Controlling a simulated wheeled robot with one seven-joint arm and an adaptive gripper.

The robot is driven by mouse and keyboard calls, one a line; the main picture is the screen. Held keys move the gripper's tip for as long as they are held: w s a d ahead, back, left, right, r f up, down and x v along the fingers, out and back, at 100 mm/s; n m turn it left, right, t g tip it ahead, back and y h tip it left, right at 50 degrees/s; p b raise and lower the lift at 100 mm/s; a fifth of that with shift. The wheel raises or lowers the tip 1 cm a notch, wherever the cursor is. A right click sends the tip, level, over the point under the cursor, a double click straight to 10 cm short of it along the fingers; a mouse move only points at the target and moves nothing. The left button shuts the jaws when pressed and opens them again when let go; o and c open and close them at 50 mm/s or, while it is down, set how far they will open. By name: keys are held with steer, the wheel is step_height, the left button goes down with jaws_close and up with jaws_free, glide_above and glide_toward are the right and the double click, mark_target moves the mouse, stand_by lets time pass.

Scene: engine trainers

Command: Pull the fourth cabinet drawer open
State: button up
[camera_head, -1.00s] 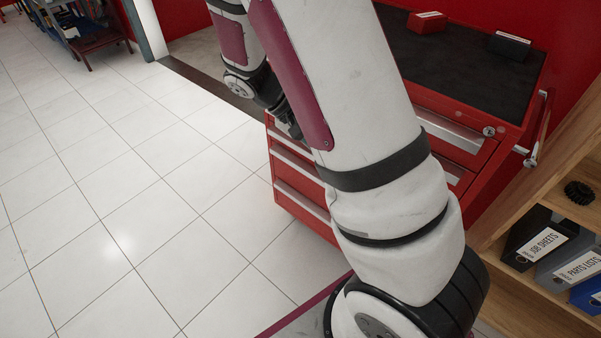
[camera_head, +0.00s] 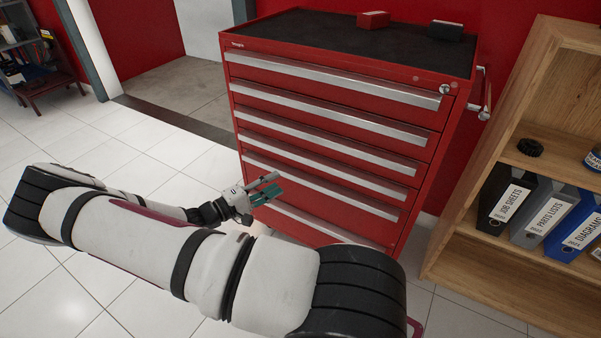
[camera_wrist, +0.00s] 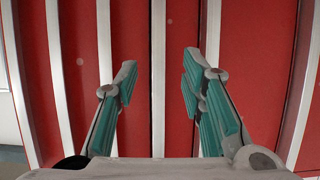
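The red cabinet (camera_head: 300,97) stands ahead with several stacked drawers, each with a long silver handle strip. All its drawers look shut. The fourth drawer's handle, counting from the top (camera_head: 325,167), runs across the lower middle of the front. My gripper (camera_head: 273,187) is in front of the lower left part of the cabinet. In the wrist view my gripper (camera_wrist: 158,78) is open, with teal finger pads apart and nothing held. One handle strip (camera_wrist: 158,50), upright in this turned view, lies between the fingertips. I cannot tell whether they touch it or which drawer it belongs to.
A wooden shelf (camera_head: 508,100) with binders (camera_head: 505,195) stands close on the cabinet's right. A red box (camera_head: 373,20) and a black box (camera_head: 445,31) lie on the cabinet top. My arm hides part of the lower front. White floor tiles (camera_head: 60,290) at left are clear.

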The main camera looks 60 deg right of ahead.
mark_target(311, 165)
steer(key=b+x, duration=0.1)
steer(key=x, duration=1.2)
steer(key=shift+s+d+b, duration=0.1)
steer(key=shift+d+b, duration=0.1)
steer(key=shift+b, duration=0.2)
jaws_close()
